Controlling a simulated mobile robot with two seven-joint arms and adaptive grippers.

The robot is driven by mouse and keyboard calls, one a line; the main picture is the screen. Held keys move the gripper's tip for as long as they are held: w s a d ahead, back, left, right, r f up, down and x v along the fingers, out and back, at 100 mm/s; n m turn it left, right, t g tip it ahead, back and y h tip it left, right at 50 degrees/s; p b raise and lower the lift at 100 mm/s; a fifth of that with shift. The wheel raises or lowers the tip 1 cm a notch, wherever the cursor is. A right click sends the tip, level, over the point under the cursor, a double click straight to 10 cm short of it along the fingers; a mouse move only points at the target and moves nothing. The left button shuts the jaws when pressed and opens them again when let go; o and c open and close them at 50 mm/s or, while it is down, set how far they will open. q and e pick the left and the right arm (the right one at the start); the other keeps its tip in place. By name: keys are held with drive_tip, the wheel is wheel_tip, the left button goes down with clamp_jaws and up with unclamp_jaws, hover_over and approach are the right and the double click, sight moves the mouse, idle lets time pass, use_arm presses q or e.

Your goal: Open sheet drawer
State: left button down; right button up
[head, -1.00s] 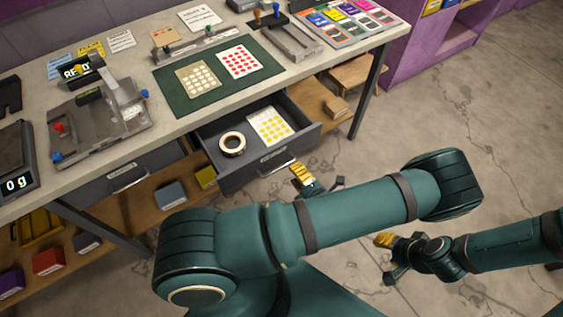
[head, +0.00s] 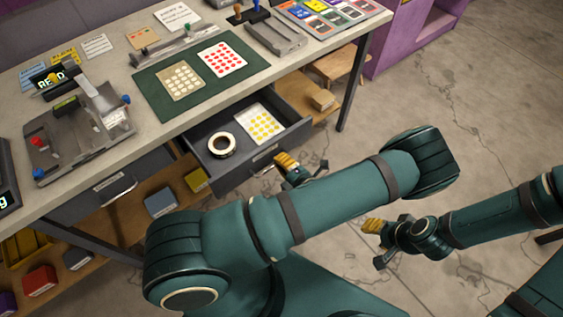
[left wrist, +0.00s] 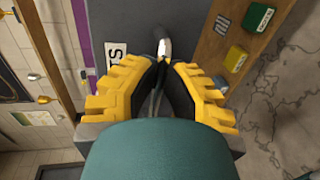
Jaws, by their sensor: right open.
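The sheet drawer (head: 235,177) is a dark grey drawer pulled out under the table; a tape roll (head: 222,145) and a sheet of yellow dots (head: 260,123) lie in it. My left gripper (head: 290,168) is at the right part of its front. In the left wrist view, the yellow fingers of my left gripper (left wrist: 163,68) close around the silver drawer handle (left wrist: 164,46), beside a white label (left wrist: 115,58) that is partly cut off. My right gripper (head: 376,245) is open and empty over the floor, to the right of the drawer.
The table (head: 215,110) carries a green mat (head: 155,95) with dot sheets, a press-like device (head: 85,130) and card rows. A second drawer (head: 100,195) is shut. A lower wooden shelf (head: 130,215) holds small boxes. The floor (head: 460,110) at right is clear.

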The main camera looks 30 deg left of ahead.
use_arm(q)
drive_tip(key=shift+f, duration=0.15)
drive_tip(key=f+v, duration=0.1)
drive_tip(key=v, duration=0.5)
drive_tip(key=shift+d+f, duration=0.15)
drive_tip(key=shift+d, duration=0.05)
drive_tip(key=c, duration=1.1)
unclamp_jaws()
drive_tip(key=shift+s, duration=0.1)
drive_tip(key=shift+o, duration=0.4)
drive_tip(key=shift+a, duration=0.1)
wheel_tip(320, 180, up, 10)
